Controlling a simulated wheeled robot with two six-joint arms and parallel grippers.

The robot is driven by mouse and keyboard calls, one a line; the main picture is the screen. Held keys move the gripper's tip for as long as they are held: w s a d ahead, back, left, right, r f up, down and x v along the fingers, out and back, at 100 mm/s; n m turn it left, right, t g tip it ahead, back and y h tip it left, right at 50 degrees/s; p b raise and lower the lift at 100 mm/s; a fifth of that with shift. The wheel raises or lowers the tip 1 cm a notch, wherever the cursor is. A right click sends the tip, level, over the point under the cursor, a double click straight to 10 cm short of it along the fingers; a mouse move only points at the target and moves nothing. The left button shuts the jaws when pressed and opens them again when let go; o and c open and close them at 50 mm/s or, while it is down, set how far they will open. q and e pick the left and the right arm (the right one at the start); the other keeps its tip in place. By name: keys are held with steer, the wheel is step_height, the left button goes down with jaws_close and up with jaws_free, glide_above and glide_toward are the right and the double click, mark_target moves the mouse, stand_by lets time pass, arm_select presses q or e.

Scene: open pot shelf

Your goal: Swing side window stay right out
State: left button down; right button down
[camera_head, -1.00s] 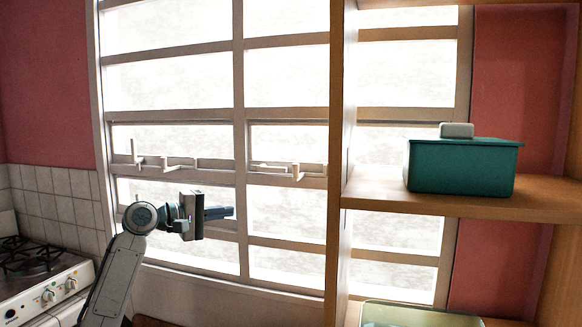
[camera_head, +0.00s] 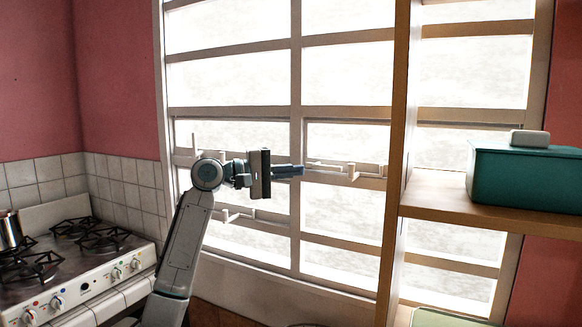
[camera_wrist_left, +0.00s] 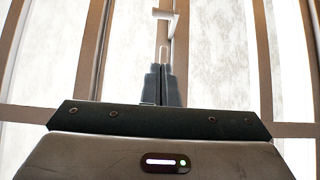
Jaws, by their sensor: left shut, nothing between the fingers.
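The window fills the middle of the head view, with pale stays on its rails. One stay (camera_head: 352,171) lies along the middle rail of the right-hand panes. A lower stay (camera_head: 232,214) shows on the left panes, below my gripper. My left gripper (camera_head: 302,170) is shut and empty, pointing right, its tips close to the left end of the right-hand stay. In the left wrist view the shut fingers (camera_wrist_left: 163,70) point at a thin white loop and a pale stay (camera_wrist_left: 165,15). I cannot tell whether they touch. My right gripper is not in view.
A wooden shelf (camera_head: 460,200) with a tall side board (camera_head: 398,150) stands right of the stays. A teal lidded box (camera_head: 525,178) sits on it. A stove (camera_head: 85,265) with a pot (camera_head: 10,230) is at the left.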

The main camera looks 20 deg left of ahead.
arm_select(q)
steer(key=p+x, duration=0.1)
steer(key=x, duration=0.2)
steer(key=s+d+p+x, duration=0.1)
steer(key=x, duration=0.2)
steer(key=p+x, duration=0.2)
steer(key=shift+d+r, duration=0.1)
steer(key=shift+d, duration=0.4)
steer(key=shift+s+d, duration=0.1)
steer(key=shift+d, duration=0.3)
